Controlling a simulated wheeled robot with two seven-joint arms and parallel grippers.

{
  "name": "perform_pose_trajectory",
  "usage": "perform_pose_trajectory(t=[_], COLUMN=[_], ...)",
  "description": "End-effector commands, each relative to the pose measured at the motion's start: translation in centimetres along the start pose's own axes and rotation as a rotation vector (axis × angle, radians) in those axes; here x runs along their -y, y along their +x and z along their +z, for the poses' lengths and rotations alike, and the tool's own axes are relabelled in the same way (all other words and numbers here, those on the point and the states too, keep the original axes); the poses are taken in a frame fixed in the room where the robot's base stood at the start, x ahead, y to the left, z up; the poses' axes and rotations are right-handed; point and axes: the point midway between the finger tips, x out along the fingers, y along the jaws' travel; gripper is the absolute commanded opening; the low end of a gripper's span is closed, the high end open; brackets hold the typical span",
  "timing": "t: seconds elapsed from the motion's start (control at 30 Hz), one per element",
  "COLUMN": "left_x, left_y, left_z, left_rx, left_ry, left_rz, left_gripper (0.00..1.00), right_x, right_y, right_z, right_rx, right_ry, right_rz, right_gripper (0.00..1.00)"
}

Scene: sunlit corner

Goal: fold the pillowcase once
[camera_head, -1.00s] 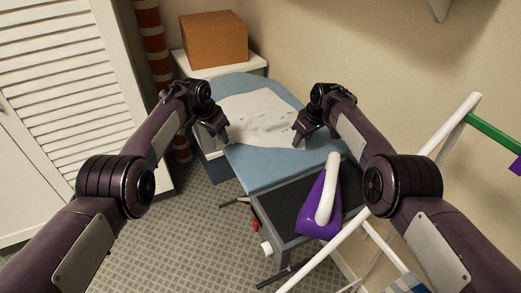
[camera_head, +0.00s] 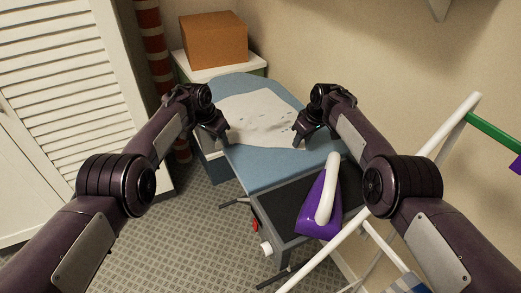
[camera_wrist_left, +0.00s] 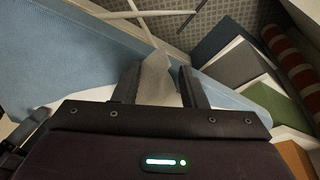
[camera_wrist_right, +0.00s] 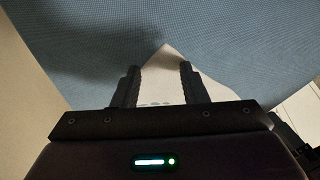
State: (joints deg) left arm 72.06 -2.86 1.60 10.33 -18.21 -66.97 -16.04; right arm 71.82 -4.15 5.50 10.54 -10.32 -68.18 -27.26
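The white pillowcase (camera_head: 262,117), marked with small grey spots, lies flat on the blue ironing board (camera_head: 268,176). My left gripper (camera_head: 222,141) is at its near left corner. In the left wrist view, that pillowcase corner (camera_wrist_left: 156,78) shows between the spread fingers of the left gripper (camera_wrist_left: 157,84). My right gripper (camera_head: 297,143) is at the near right corner. In the right wrist view, the other pillowcase corner (camera_wrist_right: 166,62) points up between the spread fingers of the right gripper (camera_wrist_right: 160,84). Both grippers are open; I cannot tell whether the fingers touch the cloth.
A purple and white iron (camera_head: 318,209) stands on the dark near end of the board. A white drying rack (camera_head: 437,133) is at the right. A brown box (camera_head: 213,40) sits on a white-topped cabinet behind. A red-and-white striped post (camera_head: 152,45) and louvred door (camera_head: 62,80) are left.

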Motion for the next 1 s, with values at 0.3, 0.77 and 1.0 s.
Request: perform_pose_trajectory(t=[0.3, 0.77, 1.0], left_x=[-0.01, -0.01, 0.00], left_y=[0.04, 0.04, -0.01], left_z=[0.02, 0.03, 0.01], left_rx=[0.000, 0.001, 0.000], left_ry=[0.000, 0.000, 0.000], left_rz=[0.000, 0.000, 0.000], left_gripper=[0.17, 0.00, 0.00], right_x=[-0.02, 0.01, 0.05], right_y=[0.20, 0.21, 0.19], right_z=[0.21, 0.21, 0.19], right_rx=[0.003, 0.004, 0.004], right_ry=[0.002, 0.002, 0.001], right_rz=[-0.001, -0.001, -0.002], right_gripper=[0.17, 0.00, 0.00])
